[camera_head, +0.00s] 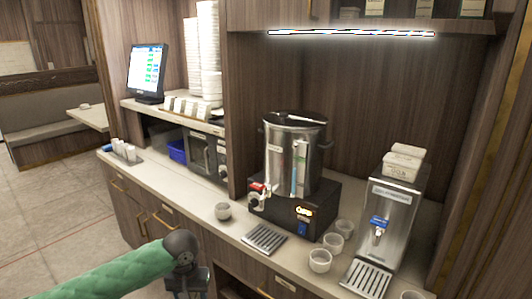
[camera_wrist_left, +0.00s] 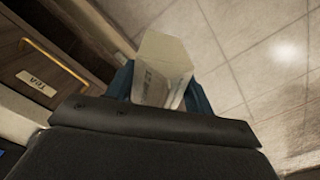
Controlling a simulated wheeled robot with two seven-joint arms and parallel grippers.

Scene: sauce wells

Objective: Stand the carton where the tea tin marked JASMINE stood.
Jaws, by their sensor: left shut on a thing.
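In the left wrist view a cream carton (camera_wrist_left: 163,50) with faint grey print sits between the fingers of my left gripper (camera_wrist_left: 160,88), which is shut on it. In the head view my left gripper (camera_head: 188,287) is at the bottom edge, in front of the counter, and its fingertips are cut off. The carton cannot be made out there. Pale containers stand on the high shelf at the top right, a left one (camera_head: 374,7), a middle one (camera_head: 422,8) and a right one (camera_head: 473,8). Their tops are cut off and I cannot read JASMINE on any. My right gripper is not in view.
The counter (camera_head: 165,190) holds a steel urn (camera_head: 292,150), a dispenser (camera_head: 390,215), several cups (camera_head: 320,261) and a drip tray (camera_head: 264,240). A drawer labelled TEA (camera_wrist_left: 38,83) is beside the gripper in the wrist view.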

